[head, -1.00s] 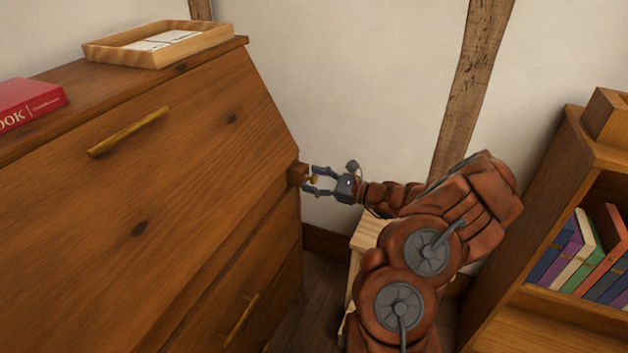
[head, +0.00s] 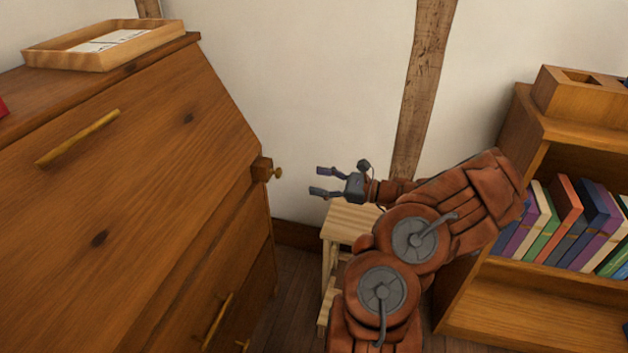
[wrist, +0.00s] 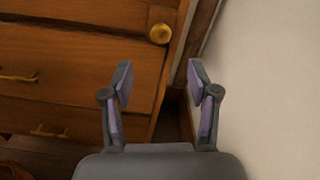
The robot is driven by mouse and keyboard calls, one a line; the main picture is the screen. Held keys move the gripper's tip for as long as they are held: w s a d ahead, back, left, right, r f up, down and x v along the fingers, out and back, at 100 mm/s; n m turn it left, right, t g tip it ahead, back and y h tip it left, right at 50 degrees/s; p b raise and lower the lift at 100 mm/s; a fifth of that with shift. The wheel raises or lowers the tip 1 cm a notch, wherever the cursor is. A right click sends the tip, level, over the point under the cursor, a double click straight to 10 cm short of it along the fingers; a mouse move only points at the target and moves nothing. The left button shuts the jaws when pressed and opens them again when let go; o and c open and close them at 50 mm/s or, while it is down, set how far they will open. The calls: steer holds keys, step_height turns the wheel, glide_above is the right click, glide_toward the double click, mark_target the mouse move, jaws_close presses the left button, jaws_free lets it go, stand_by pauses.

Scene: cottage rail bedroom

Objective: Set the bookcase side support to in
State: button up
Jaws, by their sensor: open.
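The side support is a small wooden block (head: 261,168) with a round brass knob (head: 278,173). It shows at the right edge of the wooden slant-front cabinet (head: 150,215), just below the sloped panel, and juts out a little from that edge. The knob also shows in the wrist view (wrist: 160,33), ahead of the fingers. My gripper (head: 320,181) is open and empty, pointing left at the knob with a clear gap between. Its two spread fingers also show in the wrist view (wrist: 160,78). How far the block runs back inside is hidden.
A wooden tray with papers (head: 100,45) sits on the cabinet top. A pale wooden stool (head: 350,221) stands below my gripper. A shelf unit with several books (head: 540,130) is at right. The wall (head: 300,90) lies behind; narrow floor shows between.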

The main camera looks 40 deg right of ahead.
steer(key=shift+a+r, duration=0.2)
steer(key=shift+r, duration=0.1)
steer(key=c, duration=0.3)
steer(key=r+g+p, duration=0.1)
steer(key=a+r+g+p, duration=0.1)
steer(key=g+p, duration=0.1)
steer(key=s+a+r+g+p, duration=0.1)
steer(key=g, duration=0.1)
steer(key=shift+a+r+m+h+p, duration=0.1)
steer(key=shift+r+m+h+p, duration=0.2)
steer(key=shift+r+h+p, duration=0.1)
steer(key=c, duration=0.7)
steer(key=d+r+m+g+h+p, duration=0.1)
steer(key=r+h, duration=0.1)
steer(key=s+d+r+m+g+h+p, duration=0.1)
steer(key=d+r, duration=0.1)
steer(key=shift+d+r+g+h+p, duration=0.15)
steer(key=shift+d+g+h+p, duration=0.15)
steer(key=shift+h+p, duration=0.1)
jaws_close()
steer(key=w+a+r+x, duration=0.1)
steer(key=x, duration=1.1)
steer(key=shift+w, duration=0.55)
